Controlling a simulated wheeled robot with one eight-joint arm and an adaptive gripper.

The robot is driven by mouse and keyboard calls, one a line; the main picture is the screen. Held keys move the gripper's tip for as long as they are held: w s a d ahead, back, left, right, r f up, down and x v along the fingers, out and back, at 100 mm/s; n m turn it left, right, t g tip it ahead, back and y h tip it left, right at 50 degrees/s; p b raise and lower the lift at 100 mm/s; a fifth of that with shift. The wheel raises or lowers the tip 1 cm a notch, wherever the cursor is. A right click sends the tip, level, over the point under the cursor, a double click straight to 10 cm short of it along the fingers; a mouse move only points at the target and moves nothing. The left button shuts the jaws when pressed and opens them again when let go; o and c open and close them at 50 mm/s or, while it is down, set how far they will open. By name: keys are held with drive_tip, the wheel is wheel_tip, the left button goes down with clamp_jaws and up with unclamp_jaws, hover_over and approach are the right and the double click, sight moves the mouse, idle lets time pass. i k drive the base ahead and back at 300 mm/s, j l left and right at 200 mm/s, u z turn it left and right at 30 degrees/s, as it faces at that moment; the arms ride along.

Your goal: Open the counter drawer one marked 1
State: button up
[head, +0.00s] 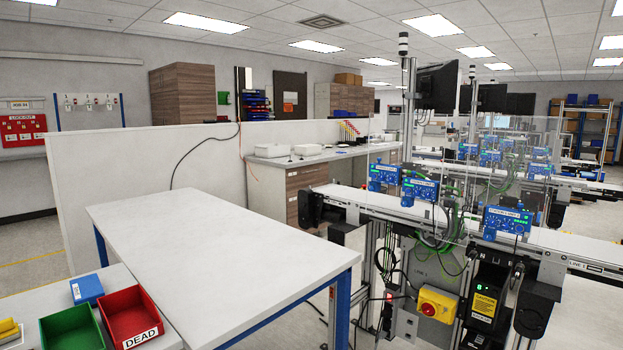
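A long counter (345,154) with a pale top and wood-grain fronts (304,184) stands in the middle distance, behind the white table and left of the conveyors. Its fronts are partly hidden by the conveyor end and equipment. I cannot make out a drawer marked 1 or read any number on the fronts. No drawer visibly sticks out. My gripper is not in view.
A white table (215,240) with blue legs fills the near middle. A red bin (140,302) and a green bin (75,330) sit on a bench at the lower left. A conveyor (400,206) with blue sensor boxes blocks the right. Bare floor shows at the far left.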

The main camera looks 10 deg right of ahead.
sight(315, 174)
drive_tip(key=l+z, duration=0.1)
drive_tip(key=z, duration=1.85)
drive_tip(key=i+z, duration=0.1)
drive_tip(key=z, duration=0.85)
drive_tip(key=j+z, duration=0.1)
drive_tip(key=z, duration=0.9)
drive_tip(key=i+j+z, duration=0.1)
drive_tip(key=z, duration=0.85)
drive_tip(key=j+z, duration=0.1)
drive_tip(key=z, duration=1.85)
drive_tip(key=k+z, duration=0.1)
drive_tip(key=z, duration=0.9)
drive_tip(key=k+j+z, duration=0.2)
drive_tip(key=z, duration=0.2)
drive_tip(key=k+z, duration=0.75)
drive_tip(key=k, duration=1.6)
drive_tip(key=k+l+u, duration=0.1)
drive_tip(key=k+u, duration=0.2)
drive_tip(key=k, duration=0.2)
drive_tip(key=k+u, duration=0.3)
drive_tip(key=k, duration=0.2)
drive_tip(key=k+j+u, duration=0.15)
drive_tip(key=k+u, duration=0.15)
drive_tip(key=k, duration=0.2)
drive_tip(key=k+j+u, duration=0.3)
drive_tip(key=k, duration=0.2)
drive_tip(key=k+l+u, duration=0.15)
drive_tip(key=k+u, duration=1.15)
drive_tip(key=k+j+u, duration=0.25)
drive_tip(key=u, duration=0.2)
